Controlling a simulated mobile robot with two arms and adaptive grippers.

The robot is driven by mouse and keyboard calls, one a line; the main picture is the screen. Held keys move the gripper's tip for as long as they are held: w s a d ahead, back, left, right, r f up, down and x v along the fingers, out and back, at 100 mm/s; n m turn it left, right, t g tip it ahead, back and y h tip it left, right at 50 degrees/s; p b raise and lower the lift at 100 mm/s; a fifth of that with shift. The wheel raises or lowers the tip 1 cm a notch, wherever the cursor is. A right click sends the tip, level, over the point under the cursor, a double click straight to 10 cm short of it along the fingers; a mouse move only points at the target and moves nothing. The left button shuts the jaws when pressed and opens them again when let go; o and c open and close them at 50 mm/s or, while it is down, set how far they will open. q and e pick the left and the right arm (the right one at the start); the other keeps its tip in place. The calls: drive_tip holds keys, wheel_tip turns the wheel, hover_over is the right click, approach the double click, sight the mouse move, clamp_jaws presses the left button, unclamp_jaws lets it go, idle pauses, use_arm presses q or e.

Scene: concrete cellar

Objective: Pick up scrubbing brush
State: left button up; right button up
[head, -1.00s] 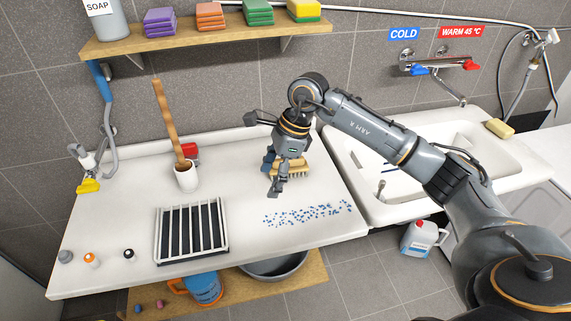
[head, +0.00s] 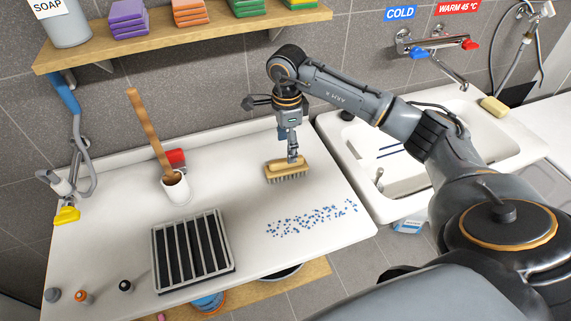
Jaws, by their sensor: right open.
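The scrubbing brush (head: 273,170) has a tan wooden body and lies bristles down on the white counter, near the sink side. My right gripper (head: 291,157) points down right at the brush, with its fingers at the middle of the brush's top. It is open; one finger shows in front of the brush body, and the far finger is hard to make out. I cannot tell whether the fingers touch the brush. My left gripper is out of view.
Blue specks (head: 310,220) lie in front of the brush. A black-and-white slatted rack (head: 192,250), a white cup (head: 176,190) with a wooden stick and a red object (head: 174,157) stand to the left. The sink (head: 400,165) is at right. A shelf (head: 195,30) with sponges hangs above.

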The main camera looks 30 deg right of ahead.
sight(287, 166)
wheel_tip(287, 166, down, 2)
drive_tip(key=shift+f+p, duration=0.25)
drive_tip(key=shift+p, duration=0.05)
drive_tip(key=shift+f, duration=0.3)
drive_tip(key=shift+f+p, duration=0.35)
drive_tip(key=shift+f, duration=0.45)
wheel_tip(287, 166, down, 4)
drive_tip(key=shift+r+p, duration=0.25)
drive_tip(key=shift+p, duration=0.2)
drive_tip(key=shift+f, duration=0.25)
drive_tip(key=shift+c, duration=1)
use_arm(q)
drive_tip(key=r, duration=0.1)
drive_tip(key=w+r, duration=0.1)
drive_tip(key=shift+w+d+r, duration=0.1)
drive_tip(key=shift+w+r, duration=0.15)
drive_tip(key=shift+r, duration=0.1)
use_arm(e)
drive_tip(key=c, duration=1.1)
